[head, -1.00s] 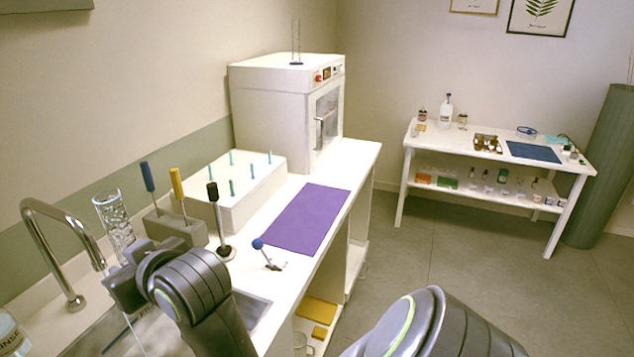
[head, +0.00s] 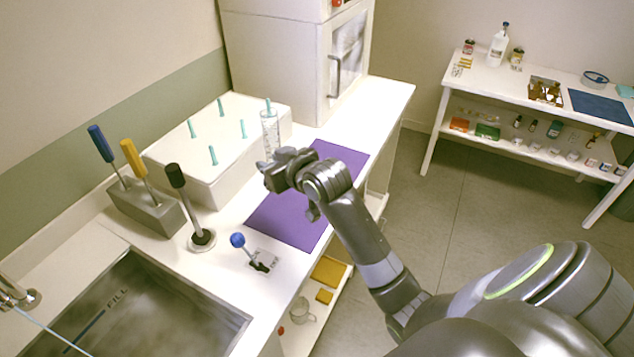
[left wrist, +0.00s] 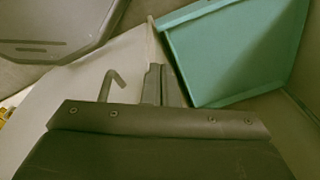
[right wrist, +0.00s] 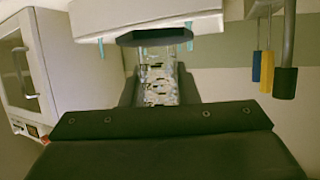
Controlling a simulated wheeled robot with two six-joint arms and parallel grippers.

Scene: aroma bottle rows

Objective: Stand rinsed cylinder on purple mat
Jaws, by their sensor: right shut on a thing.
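The clear glass cylinder (head: 270,128) is held nearly upright in my right gripper (head: 277,162), with its lower part hidden by the jaws. The right wrist view shows the patterned cylinder (right wrist: 160,78) between the two dark fingers (right wrist: 159,92). The purple mat (head: 285,222) lies flat on the white counter; my right gripper and forearm cover part of it. The cylinder shows near the mat's far left side, but its height above the counter is unclear. My left gripper (left wrist: 162,85) shows only in the left wrist view, with its fingers together and empty.
A white peg box (head: 215,165) with teal pegs stands just behind the cylinder. A white oven (head: 300,60) is beyond it. A rack (head: 145,205) with coloured-handled tools, a black-handled plunger (head: 190,210), a blue-knobbed lever (head: 243,245) and a sink (head: 140,310) are nearer.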

